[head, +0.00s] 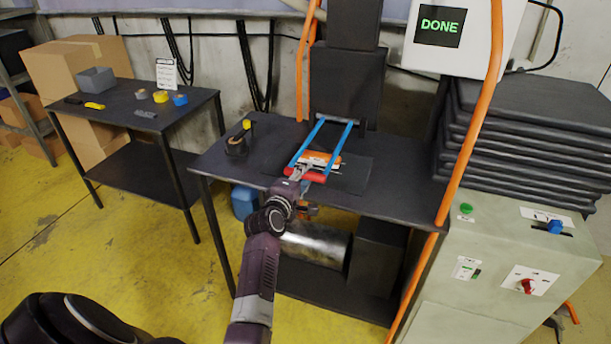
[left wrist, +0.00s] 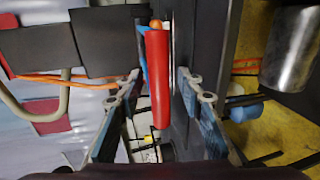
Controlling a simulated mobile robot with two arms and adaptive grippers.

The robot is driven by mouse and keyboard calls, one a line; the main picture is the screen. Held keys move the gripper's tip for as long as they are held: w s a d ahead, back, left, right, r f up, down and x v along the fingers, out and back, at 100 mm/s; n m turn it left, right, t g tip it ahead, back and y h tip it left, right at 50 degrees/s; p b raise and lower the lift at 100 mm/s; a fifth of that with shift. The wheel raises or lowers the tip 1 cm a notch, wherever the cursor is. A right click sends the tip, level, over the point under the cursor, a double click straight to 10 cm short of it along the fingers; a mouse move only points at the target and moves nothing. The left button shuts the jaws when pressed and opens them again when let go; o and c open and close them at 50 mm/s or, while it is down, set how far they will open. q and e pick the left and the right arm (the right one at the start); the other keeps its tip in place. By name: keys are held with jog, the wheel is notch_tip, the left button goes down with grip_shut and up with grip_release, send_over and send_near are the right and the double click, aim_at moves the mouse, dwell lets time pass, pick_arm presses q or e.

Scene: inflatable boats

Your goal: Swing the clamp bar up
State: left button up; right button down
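The clamp bar (head: 332,148) has two blue side arms that run from the back of the dark bench (head: 395,198) to a red front grip (head: 291,172). It lies low, toward the front of the bench. An orange strip (head: 320,157) shows just behind the red grip. In the left wrist view the red grip (left wrist: 158,85) stands upright in the picture between the two fingers of my left gripper (left wrist: 160,78). Gaps show on both sides, so the gripper is open around it. In the head view my left gripper (head: 308,174) is at the red grip. My right gripper is not in view.
A screen (head: 439,26) reads DONE. Orange hoses (head: 462,150) hang at the right, before stacked black slabs (head: 530,130) and a control cabinet (head: 500,275). A black holder (head: 237,146) stands at the bench's left. A side table (head: 120,110) holds tape rolls.

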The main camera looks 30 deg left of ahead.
pick_arm(q)
jog(key=shift+w+f, duration=0.1)
jog(key=shift+w, duration=0.25)
jog(key=shift+c, duration=0.4)
grip_shut()
